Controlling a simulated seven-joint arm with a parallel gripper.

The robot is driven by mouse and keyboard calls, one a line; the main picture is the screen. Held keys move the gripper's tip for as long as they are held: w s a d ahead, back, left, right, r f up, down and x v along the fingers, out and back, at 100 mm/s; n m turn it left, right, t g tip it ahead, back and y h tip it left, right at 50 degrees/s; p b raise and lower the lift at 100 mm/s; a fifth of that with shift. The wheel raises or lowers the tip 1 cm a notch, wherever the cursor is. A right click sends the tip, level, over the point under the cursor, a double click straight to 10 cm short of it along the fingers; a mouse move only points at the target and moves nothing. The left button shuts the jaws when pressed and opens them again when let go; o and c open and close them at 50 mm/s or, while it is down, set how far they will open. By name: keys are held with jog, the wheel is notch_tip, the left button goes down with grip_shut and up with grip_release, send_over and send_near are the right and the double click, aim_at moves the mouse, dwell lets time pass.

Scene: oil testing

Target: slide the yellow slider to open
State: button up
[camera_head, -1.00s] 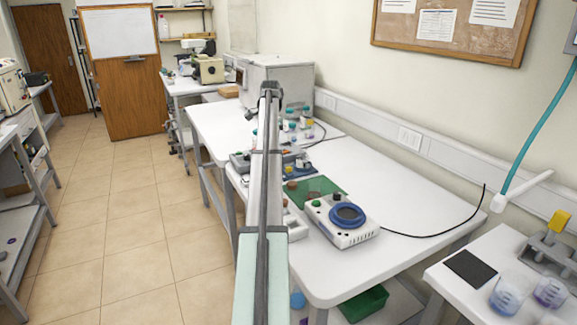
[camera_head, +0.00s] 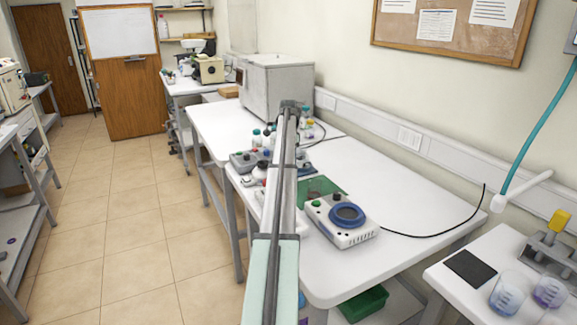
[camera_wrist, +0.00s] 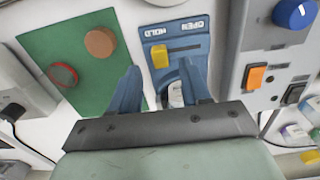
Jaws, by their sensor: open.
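The yellow slider (camera_wrist: 159,56) shows in the wrist view on a blue panel (camera_wrist: 188,47) marked OPEN and HOLD, with the words upside down. It sits at the HOLD end of its track, on the left; the OPEN end is on the right. My gripper (camera_wrist: 160,68) is open, with one blue finger on each side of the slider's line and nothing between them. I cannot tell how high the fingertips are above the panel. In the head view my arm hides the gripper and the slider.
A green mat (camera_wrist: 75,62) with round brown and red-rimmed pieces lies left in the wrist view. A grey box (camera_wrist: 270,60) with a blue knob and an orange switch stands close on the right. In the head view a white device with a blue ring (camera_head: 347,214) stands on the table.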

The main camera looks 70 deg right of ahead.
jog(key=shift+f, duration=1.85)
grip_shut()
